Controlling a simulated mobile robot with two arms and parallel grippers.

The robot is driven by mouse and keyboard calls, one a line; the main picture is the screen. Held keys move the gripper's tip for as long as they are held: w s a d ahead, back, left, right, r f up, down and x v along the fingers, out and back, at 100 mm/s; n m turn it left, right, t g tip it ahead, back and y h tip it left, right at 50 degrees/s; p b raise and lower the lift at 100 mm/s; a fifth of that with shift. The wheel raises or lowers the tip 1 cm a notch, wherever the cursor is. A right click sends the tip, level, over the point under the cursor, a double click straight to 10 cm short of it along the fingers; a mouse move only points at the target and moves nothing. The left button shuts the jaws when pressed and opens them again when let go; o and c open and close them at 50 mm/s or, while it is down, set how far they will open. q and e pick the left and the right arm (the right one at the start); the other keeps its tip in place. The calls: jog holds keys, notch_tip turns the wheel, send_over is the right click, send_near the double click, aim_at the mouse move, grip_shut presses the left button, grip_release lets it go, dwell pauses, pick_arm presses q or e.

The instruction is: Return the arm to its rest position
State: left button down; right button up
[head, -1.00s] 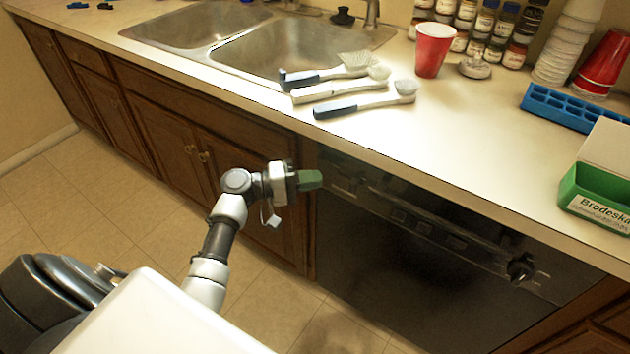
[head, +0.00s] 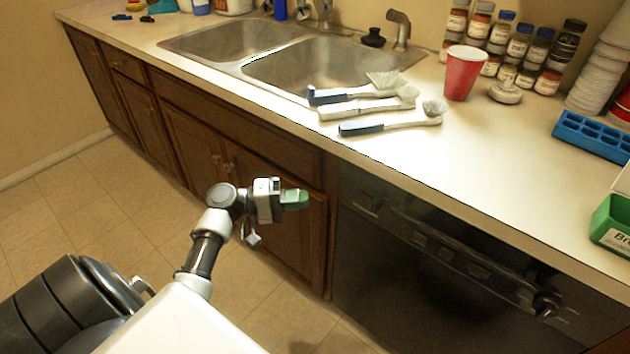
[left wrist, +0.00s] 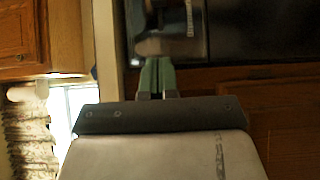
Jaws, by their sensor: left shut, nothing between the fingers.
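My left gripper (head: 295,199) has green fingers and is in front of the lower cabinets, below the counter edge and left of the dark dishwasher front. In the left wrist view its green fingers (left wrist: 157,78) are together with nothing between them. The left arm (head: 205,250) is bent, rising from beside my white body at the bottom of the head view. The gripper is apart from the counter and everything on it. My right gripper does not show.
The counter (head: 480,170) runs above the wooden cabinets (head: 180,125) and dishwasher (head: 430,270). Several brushes (head: 375,126) lie near its edge by the double sink (head: 310,65). A red cup (head: 462,73), spice jars, a blue rack (head: 592,135) and a green box (head: 612,225) stand farther right. The floor (head: 80,210) is clear.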

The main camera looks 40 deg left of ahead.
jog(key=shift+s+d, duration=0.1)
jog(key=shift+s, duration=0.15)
